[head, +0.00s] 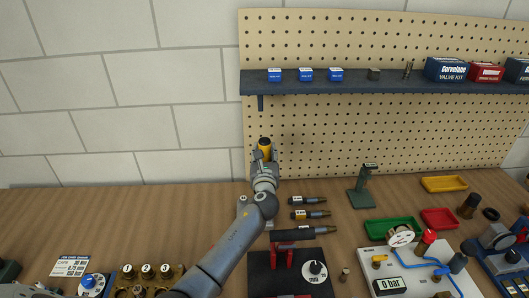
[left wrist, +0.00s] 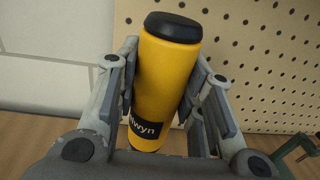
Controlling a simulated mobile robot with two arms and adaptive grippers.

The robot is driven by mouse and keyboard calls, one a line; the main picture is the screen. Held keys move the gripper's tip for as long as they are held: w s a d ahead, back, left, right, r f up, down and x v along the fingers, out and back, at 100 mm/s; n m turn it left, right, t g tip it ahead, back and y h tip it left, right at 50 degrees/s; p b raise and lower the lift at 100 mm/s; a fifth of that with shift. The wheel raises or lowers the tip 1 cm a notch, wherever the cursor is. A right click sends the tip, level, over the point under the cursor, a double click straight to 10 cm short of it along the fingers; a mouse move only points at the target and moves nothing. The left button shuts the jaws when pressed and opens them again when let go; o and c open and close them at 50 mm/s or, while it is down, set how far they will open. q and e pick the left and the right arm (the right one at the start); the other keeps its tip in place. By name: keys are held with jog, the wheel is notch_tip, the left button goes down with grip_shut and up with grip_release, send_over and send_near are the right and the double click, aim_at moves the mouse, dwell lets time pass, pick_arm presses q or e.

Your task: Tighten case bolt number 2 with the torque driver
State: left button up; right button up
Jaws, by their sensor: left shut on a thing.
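My left gripper (head: 264,156) is shut on a yellow cylindrical tool with a black end cap, which looks like the torque driver (head: 265,145). It is raised in front of the pegboard, above the back of the bench. In the left wrist view the yellow body (left wrist: 165,75) sits between both fingers, slightly tilted, with a black label partly hidden by the gripper. Its working tip is not visible. Several brass fittings with round numbered tops (head: 146,271) stand at the front left; which is bolt 2 is too small to tell. My right gripper is not in view.
A shelf (head: 400,83) with blue blocks and boxes crosses the pegboard (head: 350,130). Dark tubes (head: 305,233), a black fixture with red clamps (head: 262,275) and a white gauge panel (head: 405,262) occupy the bench. Green and red trays lie right. The back left bench (head: 100,215) is clear.

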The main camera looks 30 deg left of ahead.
pick_arm(q)
jog(key=shift+f+b, duration=1.3)
jog(key=shift+f, duration=0.7)
jog(key=shift+p, duration=0.35)
